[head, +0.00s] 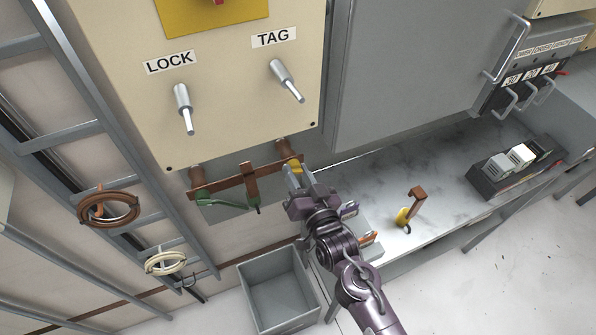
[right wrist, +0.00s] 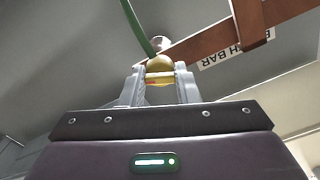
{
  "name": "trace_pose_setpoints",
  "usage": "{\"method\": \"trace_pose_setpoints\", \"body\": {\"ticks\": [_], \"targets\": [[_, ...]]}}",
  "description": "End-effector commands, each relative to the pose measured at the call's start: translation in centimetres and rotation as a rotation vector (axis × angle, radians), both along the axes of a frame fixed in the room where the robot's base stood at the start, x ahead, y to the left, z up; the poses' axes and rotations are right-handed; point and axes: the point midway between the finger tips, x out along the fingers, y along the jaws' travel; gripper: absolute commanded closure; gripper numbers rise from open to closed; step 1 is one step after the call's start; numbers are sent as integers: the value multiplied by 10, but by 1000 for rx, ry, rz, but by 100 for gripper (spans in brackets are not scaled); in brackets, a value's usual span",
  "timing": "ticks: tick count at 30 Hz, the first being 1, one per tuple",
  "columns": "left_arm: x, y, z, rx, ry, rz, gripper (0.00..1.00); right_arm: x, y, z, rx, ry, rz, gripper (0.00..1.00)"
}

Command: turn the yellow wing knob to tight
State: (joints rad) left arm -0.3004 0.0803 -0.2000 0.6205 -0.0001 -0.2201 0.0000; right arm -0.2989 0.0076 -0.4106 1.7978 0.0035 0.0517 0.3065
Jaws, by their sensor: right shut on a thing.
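The yellow wing knob (head: 296,167) is at the right end of the brown copper bar (head: 240,178) below the cream cabinet. In the right wrist view the knob (right wrist: 160,66) sits between the two grey fingertips, with a small red mark near its lower edge. My right gripper (head: 295,174) is shut on the knob, and in the right wrist view the gripper (right wrist: 160,84) hides its sides. The bar (right wrist: 245,35) carries a partly visible "BAR" label. A green cable (right wrist: 137,28) runs up from behind the knob. My left gripper is not in view.
The cream cabinet (head: 225,100) with LOCK and TAG pegs is directly above the bar. A grey bin (head: 275,282) stands on the floor below. A ladder rack is left.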

Motion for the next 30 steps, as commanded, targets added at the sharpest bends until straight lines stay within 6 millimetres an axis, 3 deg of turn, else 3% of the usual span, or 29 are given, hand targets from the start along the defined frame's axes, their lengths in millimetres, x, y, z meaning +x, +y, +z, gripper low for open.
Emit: {"method": "trace_pose_setpoints", "body": {"ticks": [9, 24, 25, 30], "targets": [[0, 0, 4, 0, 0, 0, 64, 0, 0, -1, 97, 43, 0, 94], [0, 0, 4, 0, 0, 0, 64, 0, 0, -1, 114, 50, 0, 94], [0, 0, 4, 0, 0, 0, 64, 0, 0, -1, 114, 50, 0, 69], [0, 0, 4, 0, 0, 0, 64, 0, 0, 0, 113, 48, 0, 51]]}}
